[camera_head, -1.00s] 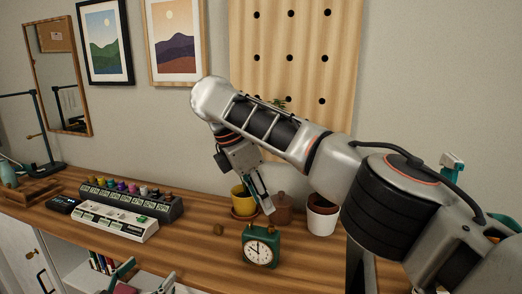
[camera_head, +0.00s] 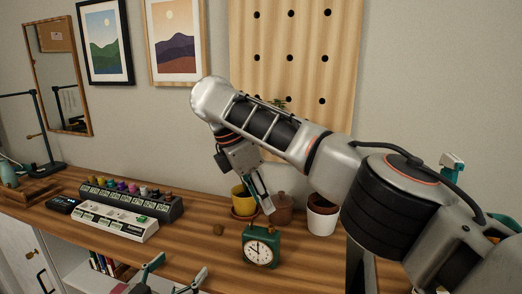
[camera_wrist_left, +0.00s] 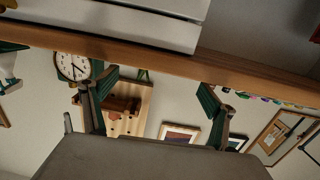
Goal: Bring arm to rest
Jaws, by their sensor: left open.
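My left gripper (camera_head: 175,276) is at the bottom edge of the head view, in front of the desk's front edge. Its two fingers stand apart with nothing between them. In the left wrist view its fingers (camera_wrist_left: 157,98) are spread, one at each side. My right arm reaches across from the right, and its gripper (camera_head: 262,193) points down above the desk, behind the green clock (camera_head: 261,247). I cannot tell whether the right fingers are open or shut. The clock also shows in the left wrist view (camera_wrist_left: 73,66), close to a left finger.
The wooden desk (camera_head: 205,262) holds a yellow pot (camera_head: 240,201), a brown lidded jar (camera_head: 284,208), a white-rimmed pot (camera_head: 322,215) and a white device (camera_head: 112,222) at left. A shelf with books (camera_head: 103,263) lies below. The desktop left of the clock is mostly free.

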